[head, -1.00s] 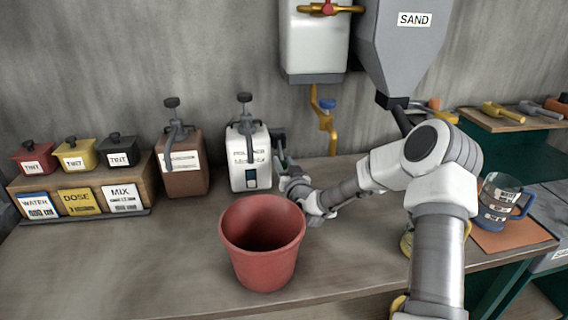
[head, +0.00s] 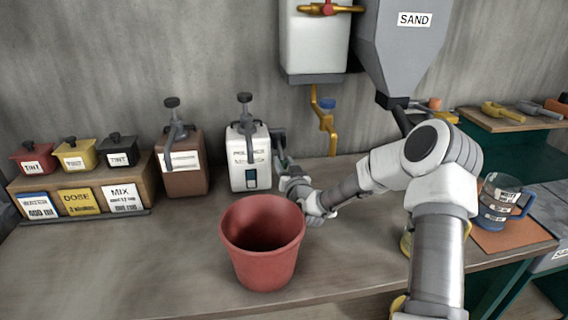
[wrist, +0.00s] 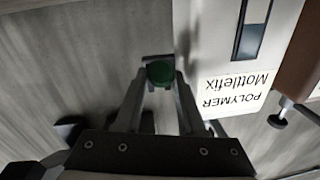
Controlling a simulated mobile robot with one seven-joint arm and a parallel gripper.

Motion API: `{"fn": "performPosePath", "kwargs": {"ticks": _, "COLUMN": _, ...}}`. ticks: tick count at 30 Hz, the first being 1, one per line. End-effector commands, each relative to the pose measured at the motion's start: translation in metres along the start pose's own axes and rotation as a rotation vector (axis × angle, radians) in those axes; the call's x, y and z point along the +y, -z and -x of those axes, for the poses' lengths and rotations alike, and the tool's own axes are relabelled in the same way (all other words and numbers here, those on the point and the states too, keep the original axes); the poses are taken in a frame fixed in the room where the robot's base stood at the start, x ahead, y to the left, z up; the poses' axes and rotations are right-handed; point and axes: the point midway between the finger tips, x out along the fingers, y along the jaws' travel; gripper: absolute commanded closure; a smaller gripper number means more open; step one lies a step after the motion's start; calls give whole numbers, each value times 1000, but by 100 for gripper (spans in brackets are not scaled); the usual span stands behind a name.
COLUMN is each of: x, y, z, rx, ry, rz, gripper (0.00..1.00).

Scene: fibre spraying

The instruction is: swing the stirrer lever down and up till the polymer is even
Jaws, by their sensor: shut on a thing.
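The white polymer container (head: 247,165) stands upright on the bench near the wall, with a dark pump on top and a small level window in front. Its label reads POLYMER in the wrist view (wrist: 231,98). My gripper (head: 283,160) is at the container's right side. The lever's arm is mostly hidden. The polymer inside shows only as a dark window (wrist: 251,28).
A red bucket (head: 262,270) stands in front of the container, close to my wrist. A brown pump container (head: 182,180) is to the left. A wall tank (head: 313,45) with a yellow tap hangs behind, and the sand hopper (head: 398,50) is at right. The front left bench is clear.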

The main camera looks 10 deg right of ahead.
Motion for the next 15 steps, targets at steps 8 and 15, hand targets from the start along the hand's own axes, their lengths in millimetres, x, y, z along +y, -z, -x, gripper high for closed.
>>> {"fn": "performPosePath", "kwargs": {"ticks": 8, "x": 0, "y": 0, "z": 0, "rx": -1, "ry": 1, "rz": 0, "gripper": 100}}
{"fn": "performPosePath", "kwargs": {"ticks": 15, "x": -1, "y": 4, "z": 1, "rx": -24, "ry": -3, "rz": -1, "gripper": 100}}
